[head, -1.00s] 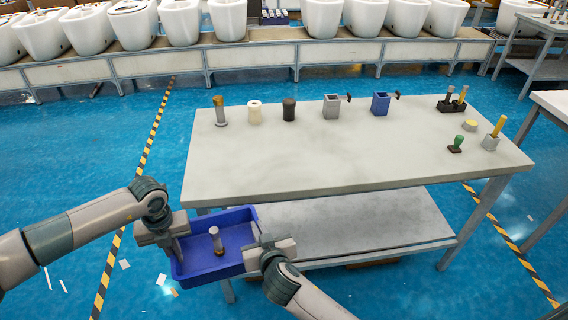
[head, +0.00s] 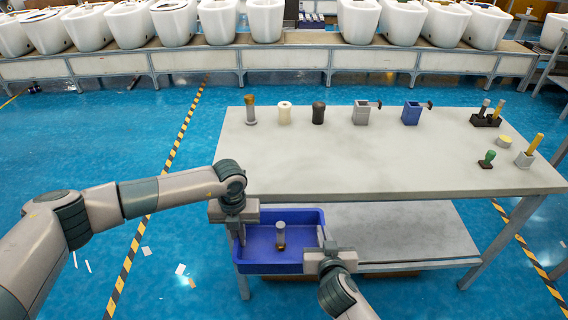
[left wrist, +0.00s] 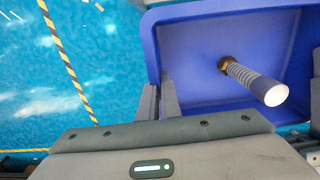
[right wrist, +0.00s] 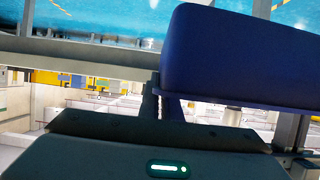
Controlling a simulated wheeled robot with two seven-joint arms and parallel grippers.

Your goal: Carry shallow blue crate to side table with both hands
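The shallow blue crate (head: 283,268) hangs above the floor in front of the grey table, roughly level. My left gripper (head: 238,228) is shut on its left wall, and the fingers show at the rim in the left wrist view (left wrist: 160,102). My right gripper (head: 325,258) is at its right front rim. In the right wrist view the crate's dark blue side (right wrist: 235,60) is above the fingers (right wrist: 162,104), which look closed on its edge. I cannot tell which table is the side table.
The grey table (head: 350,165) holds several tools and holders along its back and right. Its lower shelf (head: 400,235) is bare beside the crate. A conveyor (head: 300,60) with white toilets runs behind. Blue floor (head: 80,140) is open to the left.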

